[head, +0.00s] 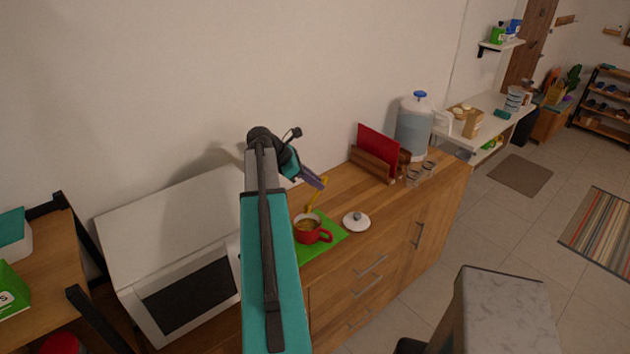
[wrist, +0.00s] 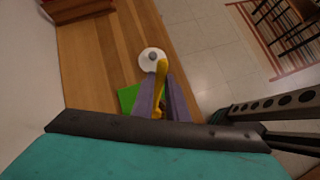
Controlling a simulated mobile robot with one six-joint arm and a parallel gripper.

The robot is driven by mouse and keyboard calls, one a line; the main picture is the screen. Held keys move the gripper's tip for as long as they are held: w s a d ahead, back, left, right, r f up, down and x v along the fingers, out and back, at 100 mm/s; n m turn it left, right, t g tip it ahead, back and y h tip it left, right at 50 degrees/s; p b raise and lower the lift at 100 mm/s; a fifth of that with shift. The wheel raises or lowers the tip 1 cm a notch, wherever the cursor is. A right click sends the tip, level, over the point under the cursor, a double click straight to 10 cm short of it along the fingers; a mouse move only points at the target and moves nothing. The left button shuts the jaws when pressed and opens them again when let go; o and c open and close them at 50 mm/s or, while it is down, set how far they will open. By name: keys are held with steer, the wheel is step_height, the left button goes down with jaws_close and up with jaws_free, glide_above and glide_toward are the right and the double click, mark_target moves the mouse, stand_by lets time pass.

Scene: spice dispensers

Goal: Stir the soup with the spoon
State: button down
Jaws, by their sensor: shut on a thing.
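My gripper (head: 320,184) is above and slightly right of the mug, shut on a yellow spoon (head: 318,195). The spoon also shows between the purple fingers in the wrist view (wrist: 161,72). Its lower end is close to the mug's rim in the head view; I cannot tell whether it is over the soup or in it. In the wrist view the mug is hidden behind the gripper.
A white lid (head: 356,221) lies right of the mug. A red board in a wooden rack (head: 373,165), several glasses (head: 414,175) and a water jug (head: 413,130) stand farther right. A white appliance (head: 170,250) is left. The cabinet top between lid and rack is clear.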

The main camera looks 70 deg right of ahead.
mark_target(311, 201)
steer(key=shift+w+a+f+b, duration=0.1)
steer(key=shift+f+b, duration=1)
steer(key=shift+f, duration=3.8)
steer(key=shift+w, duration=0.1)
